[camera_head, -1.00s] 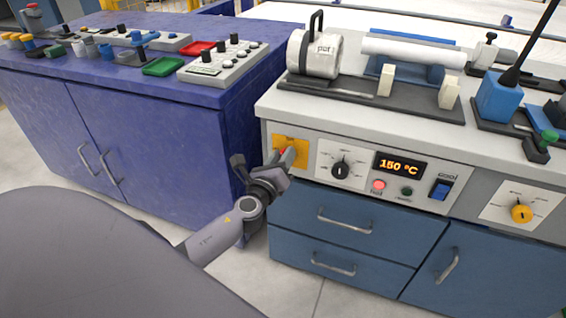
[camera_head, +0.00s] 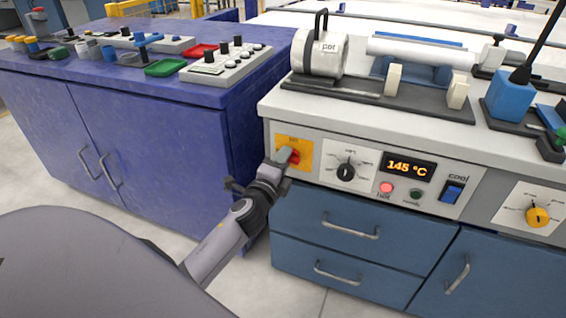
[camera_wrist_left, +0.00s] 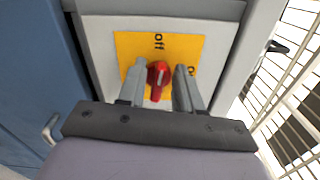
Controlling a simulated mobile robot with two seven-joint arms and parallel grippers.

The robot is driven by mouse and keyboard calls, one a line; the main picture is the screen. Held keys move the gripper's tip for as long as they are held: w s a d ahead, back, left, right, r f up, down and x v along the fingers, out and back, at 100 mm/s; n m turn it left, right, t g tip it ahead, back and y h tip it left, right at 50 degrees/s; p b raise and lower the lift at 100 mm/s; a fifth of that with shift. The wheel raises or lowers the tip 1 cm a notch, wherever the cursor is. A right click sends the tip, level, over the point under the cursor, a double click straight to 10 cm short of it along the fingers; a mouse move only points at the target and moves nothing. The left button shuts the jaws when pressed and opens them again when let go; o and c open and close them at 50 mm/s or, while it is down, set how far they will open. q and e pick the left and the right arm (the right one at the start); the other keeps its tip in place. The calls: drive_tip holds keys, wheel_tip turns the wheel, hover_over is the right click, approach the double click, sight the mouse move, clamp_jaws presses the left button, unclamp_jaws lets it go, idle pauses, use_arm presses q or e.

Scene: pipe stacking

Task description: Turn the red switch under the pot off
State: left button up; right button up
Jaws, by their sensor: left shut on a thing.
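The red switch (camera_head: 295,157) is on a yellow plate (camera_head: 304,146) on the front of the white-topped bench, below the white pot (camera_head: 318,54). My left gripper (camera_head: 286,156) is at the switch, with its wrist below and to the left. In the left wrist view, the gripper (camera_wrist_left: 160,88) is shut on the red switch (camera_wrist_left: 158,76), one finger on each side. The switch handle lies roughly upright in that picture, in line with the "off" mark; a second mark is partly hidden by the right finger. My right gripper is out of view.
Right of the plate are a black dial (camera_head: 346,173), a display (camera_head: 408,167) reading 145 °C, a lit red lamp and a blue rocker switch (camera_head: 453,191). Blue drawers (camera_head: 345,225) lie below. A blue cabinet (camera_head: 150,150) stands close on the left.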

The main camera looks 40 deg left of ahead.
use_arm(q)
drive_tip(key=shift+d+f+n, duration=0.1)
drive_tip(key=shift+f+n, duration=0.05)
drive_tip(key=shift+n, duration=0.55)
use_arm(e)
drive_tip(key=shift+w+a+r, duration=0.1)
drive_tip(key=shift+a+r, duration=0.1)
use_arm(q)
drive_tip(key=o, duration=0.7)
drive_tip(key=shift+c, duration=0.2)
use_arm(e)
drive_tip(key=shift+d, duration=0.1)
use_arm(q)
drive_tip(key=v, duration=0.7)
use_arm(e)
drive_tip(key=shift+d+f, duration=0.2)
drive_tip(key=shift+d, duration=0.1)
use_arm(q)
drive_tip(key=shift+s+n, duration=0.1)
drive_tip(key=shift+n, duration=0.2)
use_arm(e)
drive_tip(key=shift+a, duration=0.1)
